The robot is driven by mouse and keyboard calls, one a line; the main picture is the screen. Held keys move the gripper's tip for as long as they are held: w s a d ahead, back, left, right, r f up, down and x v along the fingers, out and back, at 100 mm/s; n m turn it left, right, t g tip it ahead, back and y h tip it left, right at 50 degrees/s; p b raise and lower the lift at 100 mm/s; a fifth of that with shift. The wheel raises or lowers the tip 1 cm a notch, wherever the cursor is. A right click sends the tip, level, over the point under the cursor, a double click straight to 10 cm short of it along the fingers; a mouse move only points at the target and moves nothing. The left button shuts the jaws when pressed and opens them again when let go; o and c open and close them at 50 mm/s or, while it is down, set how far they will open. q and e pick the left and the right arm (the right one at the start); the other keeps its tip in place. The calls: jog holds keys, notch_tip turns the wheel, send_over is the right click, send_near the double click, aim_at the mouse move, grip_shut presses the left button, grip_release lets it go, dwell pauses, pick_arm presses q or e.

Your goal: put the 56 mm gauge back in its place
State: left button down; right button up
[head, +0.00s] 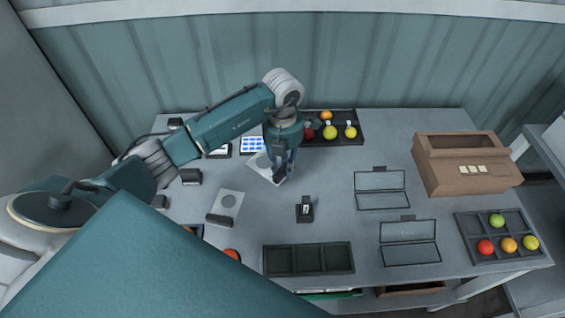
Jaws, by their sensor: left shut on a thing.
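My left gripper (284,168) is shut on a pale flat gauge plate (262,166) with a dark grip, near the back middle of the table. The gripper partly hides the plate, and I cannot tell whether it touches the table. A second pale gauge plate (228,201) with a round hole and a dark grip lies to the left and nearer. The size marks are too small to read, so I cannot tell which is the 56 mm gauge. My right gripper is not in view.
A small dark stand (304,212) with a white label stands mid-table. An empty dark tray (308,259) lies in front. A brown box (430,180) stands right.

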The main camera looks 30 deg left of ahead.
aim_at(282, 190)
pick_arm(q)
jog(key=shift+f, duration=0.3)
jog(key=shift+f+b, duration=1.4)
jog(key=shift+f, duration=0.35)
notch_tip(282, 190, down, 4)
jog(key=b, duration=0.3)
jog(key=shift+f, duration=0.15)
jog(key=shift+f+b, duration=0.4)
jog(key=shift+b, duration=0.15)
jog(key=c, duration=1.4)
grip_release()
jog(key=c, duration=0.3)
